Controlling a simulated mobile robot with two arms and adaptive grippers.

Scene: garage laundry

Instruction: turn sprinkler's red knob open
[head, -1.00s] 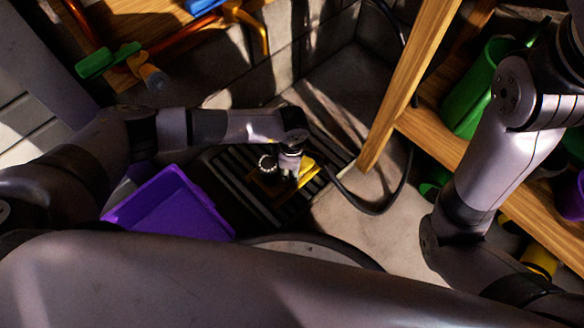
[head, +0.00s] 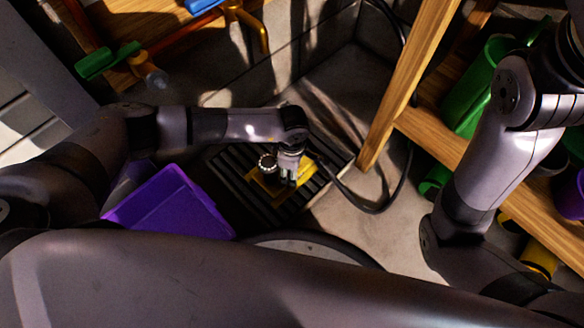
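A yellow object (head: 302,178), likely the sprinkler, lies on a black slatted grate (head: 232,178) on the floor in the middle of the head view. A dark ring with a ribbed edge (head: 267,163) shows just left of the gripper. I see no clearly red knob; it may be hidden or too dark. My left gripper (head: 287,178) points down over the yellow object, close to it or touching it. Its fingers are too small and dark to tell whether they are open or shut. My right arm is at the right, its gripper out of view.
A purple bin (head: 172,206) stands left of the grate. A black hose (head: 372,207) curves on the floor at the right. A wooden shelf (head: 446,142) holds a green watering can (head: 480,92). A wooden bench (head: 180,48) and a block wall are behind.

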